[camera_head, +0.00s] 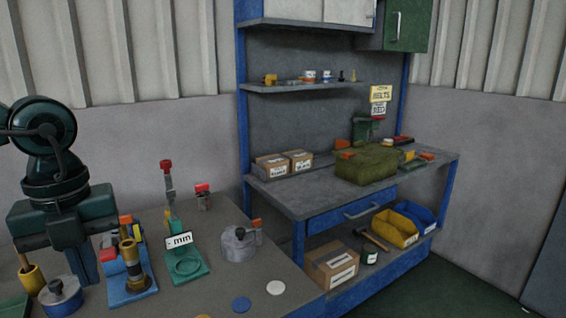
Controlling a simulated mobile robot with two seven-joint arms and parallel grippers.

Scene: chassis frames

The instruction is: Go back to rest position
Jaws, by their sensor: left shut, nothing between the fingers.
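My left gripper (85,268) hangs down over the left part of the near grey table (225,285). Its dark green wrist stands upright above it. The fingers are together, with nothing seen between them. Part of a blue fixture with a brass-coloured cylinder (130,262) stands just right of the fingers. A grey-blue round pot (60,297) stands just in front of them. I cannot tell whether the fingertips touch anything. My right gripper is not in view.
A blue-framed workbench (305,203) with cardboard boxes and a green bag (366,165) stands behind. Floor (450,290) shows free at right.

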